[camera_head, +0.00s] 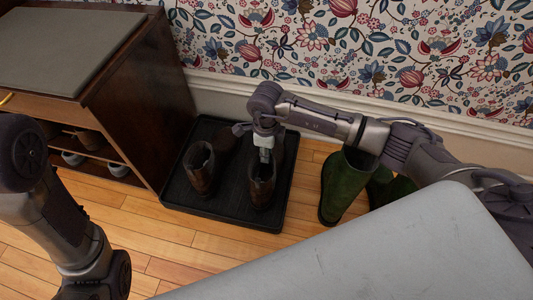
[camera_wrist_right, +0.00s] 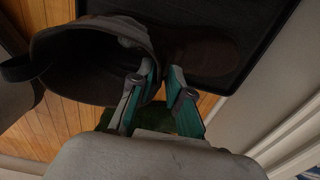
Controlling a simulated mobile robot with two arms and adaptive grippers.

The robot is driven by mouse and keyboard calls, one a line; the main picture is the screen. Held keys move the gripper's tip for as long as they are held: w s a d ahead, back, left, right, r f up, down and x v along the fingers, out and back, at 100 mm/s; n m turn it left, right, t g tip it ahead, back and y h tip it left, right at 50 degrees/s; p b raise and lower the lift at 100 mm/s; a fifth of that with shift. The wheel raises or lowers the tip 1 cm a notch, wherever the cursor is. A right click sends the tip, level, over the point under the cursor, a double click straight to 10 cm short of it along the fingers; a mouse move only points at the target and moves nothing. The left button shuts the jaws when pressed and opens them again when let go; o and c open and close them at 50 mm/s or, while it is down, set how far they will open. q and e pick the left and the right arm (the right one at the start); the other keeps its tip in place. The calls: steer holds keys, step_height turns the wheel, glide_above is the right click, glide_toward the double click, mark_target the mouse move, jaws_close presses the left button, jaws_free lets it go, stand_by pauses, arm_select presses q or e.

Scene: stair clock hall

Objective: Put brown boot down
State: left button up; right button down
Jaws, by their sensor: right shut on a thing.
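A brown boot (camera_head: 262,188) stands upright over the black boot tray (camera_head: 231,214), with its toe toward the wall. I cannot tell whether its sole touches the tray. My right gripper (camera_head: 264,153) reaches down from above and is shut on the rim of its shaft. The right wrist view shows the boot's open shaft (camera_wrist_right: 72,62) close up, with its wall at the teal-padded fingers of my right gripper (camera_wrist_right: 158,92). A second brown boot (camera_head: 201,172) stands on the tray to the left. My left arm shows at the left edge, but its gripper is out of view.
A dark wooden shoe bench (camera_head: 146,100) with a grey top stands left of the tray, with shoes on its lower shelf. Green boots (camera_head: 344,184) stand on the wood floor to the right, partly behind my right arm. The papered wall and white baseboard (camera_head: 225,92) close off the back.

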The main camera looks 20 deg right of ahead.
steer(key=c, duration=1.1)
jaws_free()
steer(key=shift+d, duration=0.1)
